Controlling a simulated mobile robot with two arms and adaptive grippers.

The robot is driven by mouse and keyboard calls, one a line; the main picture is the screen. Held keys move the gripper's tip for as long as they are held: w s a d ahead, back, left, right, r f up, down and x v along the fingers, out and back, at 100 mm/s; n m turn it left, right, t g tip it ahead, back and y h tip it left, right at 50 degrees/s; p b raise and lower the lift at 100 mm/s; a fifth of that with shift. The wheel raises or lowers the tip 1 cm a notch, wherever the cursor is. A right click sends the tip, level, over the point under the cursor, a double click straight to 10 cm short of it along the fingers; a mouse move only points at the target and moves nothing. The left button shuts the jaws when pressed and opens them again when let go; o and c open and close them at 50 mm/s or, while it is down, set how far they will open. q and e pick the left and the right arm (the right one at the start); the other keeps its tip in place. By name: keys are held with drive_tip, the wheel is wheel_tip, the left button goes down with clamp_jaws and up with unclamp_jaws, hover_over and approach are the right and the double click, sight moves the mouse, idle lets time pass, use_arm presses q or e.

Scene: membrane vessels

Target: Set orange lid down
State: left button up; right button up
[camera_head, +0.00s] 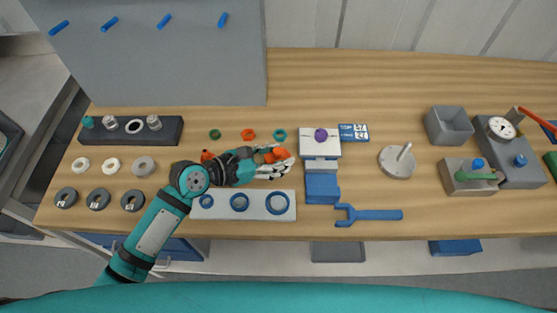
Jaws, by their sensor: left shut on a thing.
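My left gripper (282,164) reaches in from the left over the middle of the bench. It is shut on an orange piece (282,154), which I take to be the orange lid. The fingers partly cover it, and I cannot tell whether it touches the bench. Another orange part (207,155) shows just left of the gripper, partly hidden by my arm. My right gripper is out of view.
Green (215,134), orange (248,134) and teal (280,134) rings lie behind the gripper. A white plate (268,213) with blue rings lies in front.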

use_arm(q)
drive_tip(key=shift+w+d, duration=0.25)
drive_tip(key=shift+f, duration=0.3)
wheel_tip(320, 180, down, 3)
drive_tip(key=shift+f, duration=0.15)
drive_tip(key=o, duration=0.9)
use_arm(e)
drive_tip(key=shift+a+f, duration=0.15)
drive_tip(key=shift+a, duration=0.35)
